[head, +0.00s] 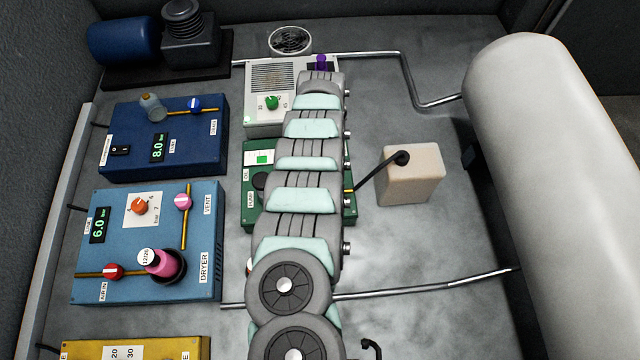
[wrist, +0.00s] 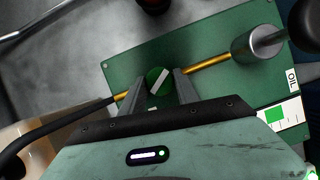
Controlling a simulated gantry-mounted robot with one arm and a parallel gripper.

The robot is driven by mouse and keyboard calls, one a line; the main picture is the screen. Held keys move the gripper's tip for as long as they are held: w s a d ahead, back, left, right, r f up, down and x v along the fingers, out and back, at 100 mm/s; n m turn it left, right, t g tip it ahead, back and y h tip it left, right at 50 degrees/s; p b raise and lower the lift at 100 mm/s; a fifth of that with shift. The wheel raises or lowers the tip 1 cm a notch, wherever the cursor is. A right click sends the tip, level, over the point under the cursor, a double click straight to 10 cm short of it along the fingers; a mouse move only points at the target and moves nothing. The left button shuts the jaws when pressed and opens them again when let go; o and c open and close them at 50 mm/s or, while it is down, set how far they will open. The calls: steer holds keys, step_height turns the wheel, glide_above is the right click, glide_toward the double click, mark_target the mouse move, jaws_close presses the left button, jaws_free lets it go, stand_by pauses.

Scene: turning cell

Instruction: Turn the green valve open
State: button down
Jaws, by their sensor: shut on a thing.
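The green valve (wrist: 158,80) is a round green knob with a white bar across its face, on a yellow pipe of the green OIL panel (wrist: 120,72). My gripper (wrist: 159,76) has one finger on each side of the knob and is shut on it. The white bar stands at a slant to the pipe, neither clearly along it nor square across it. In the head view my own arm covers the valve and most of the green panel (head: 249,213).
A beige block (head: 410,178) with a dark hose stands right of the green panel. A white panel with a green dial (head: 271,102) lies behind. Blue panels (head: 165,138) and a yellow panel are at left, and a large pale tank (head: 545,150) is at right.

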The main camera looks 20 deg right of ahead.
steer(key=m+y, duration=0.1)
steer(key=m, duration=0.2)
steer(key=shift+m+t, duration=0.3)
steer(key=shift+t, duration=0.1)
steer(key=shift+s+d+m+t+y+p, duration=0.15)
steer(key=shift+m+t+y, duration=0.15)
steer(key=shift+m, duration=0.6)
steer(key=shift+a+m+t+y+p, duration=0.1)
steer(key=shift+m+t+y+p, duration=0.15)
steer(key=shift+m, duration=0.65)
steer(key=shift+d, duration=0.1)
steer(key=c, duration=0.9)
jaws_free()
steer(key=v, duration=1)
steer(key=shift+r, duration=0.45)
